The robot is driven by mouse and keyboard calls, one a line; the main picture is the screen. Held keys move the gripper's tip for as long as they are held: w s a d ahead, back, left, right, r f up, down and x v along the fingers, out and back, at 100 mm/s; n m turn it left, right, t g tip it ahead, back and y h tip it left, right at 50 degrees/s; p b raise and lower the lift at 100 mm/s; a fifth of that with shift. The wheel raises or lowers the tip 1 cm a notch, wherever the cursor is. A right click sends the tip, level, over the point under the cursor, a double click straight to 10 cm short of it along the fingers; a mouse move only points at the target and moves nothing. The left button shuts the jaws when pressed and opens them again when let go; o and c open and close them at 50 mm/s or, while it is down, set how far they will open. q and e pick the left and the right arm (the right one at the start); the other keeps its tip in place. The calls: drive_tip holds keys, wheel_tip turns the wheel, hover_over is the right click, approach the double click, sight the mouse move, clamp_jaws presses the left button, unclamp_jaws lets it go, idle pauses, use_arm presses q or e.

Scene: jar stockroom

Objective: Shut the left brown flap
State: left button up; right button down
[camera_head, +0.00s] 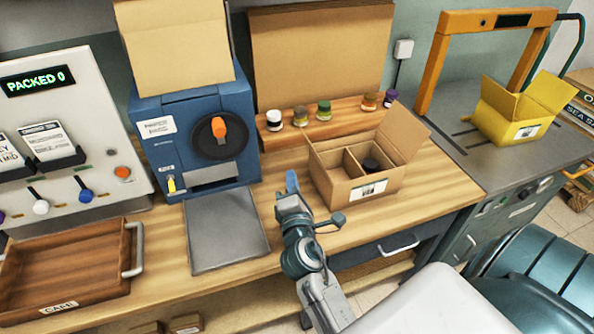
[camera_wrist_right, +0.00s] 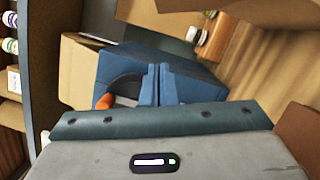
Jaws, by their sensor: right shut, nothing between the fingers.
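The brown cardboard box (camera_head: 345,190) stands open on the wooden counter, with dividers and a dark-lidded jar (camera_head: 371,164) inside. Its right flap (camera_head: 405,133) stands up and leans outward. At its left side a short cardboard edge shows; I cannot tell the left flap's exact angle. My right gripper (camera_head: 291,182) is just left of the box, apart from it in the picture, with its blue fingers together and empty. The closed fingers also show in the right wrist view (camera_wrist_right: 158,85), with brown cardboard (camera_wrist_right: 299,130) at the right edge. My left gripper is not in view.
A blue machine (camera_head: 160,110) with an orange knob and a grey plate (camera_head: 228,230) lie left of my gripper. Several jars stand on a wooden ledge (camera_head: 340,125) behind the box. A wooden tray (camera_head: 75,265) is at far left. A yellow box (camera_head: 500,115) sits on the right-hand bench.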

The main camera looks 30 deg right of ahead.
drive_tip(key=w+d+r+p, duration=0.2)
drive_tip(key=w+d+p, duration=0.2)
drive_tip(key=w+d, duration=0.2)
drive_tip(key=shift+w+d, duration=0.25)
drive_tip(key=shift+d, duration=0.45)
drive_tip(key=shift+r, duration=0.15)
